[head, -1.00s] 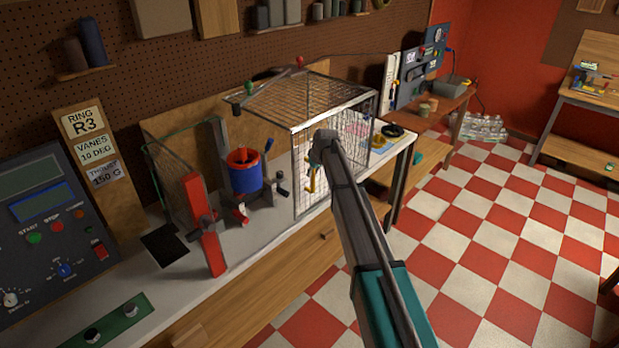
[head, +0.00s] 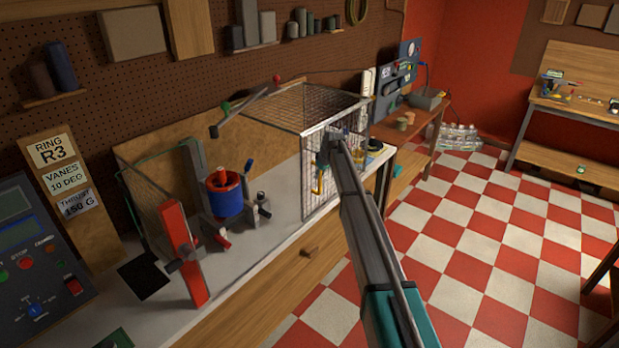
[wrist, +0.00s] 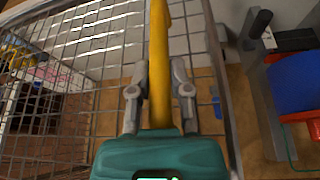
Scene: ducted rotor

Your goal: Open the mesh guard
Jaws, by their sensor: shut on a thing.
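The mesh guard (head: 303,180) is a wire cage with a pale frame on the bench, to the right of the red and blue ducted rotor (head: 224,193). Its yellow handle (head: 318,183) is on the near face, beside the near left post. My gripper (head: 326,160) is at this handle, coming from the front right. In the wrist view my gripper (wrist: 158,90) has its two grey fingers on either side of the upright yellow handle (wrist: 160,60), shut on it. Mesh (wrist: 60,85) fills the left there; the rotor's blue ring (wrist: 295,85) shows at the right, outside the frame.
A red upright (head: 183,245) stands on the bench left of the rotor. A control box (head: 30,265) and a label board (head: 68,175) are further left. A bar with red and green knobs (head: 245,110) is by the guard's top. The checkered floor (head: 470,240) on the right is clear.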

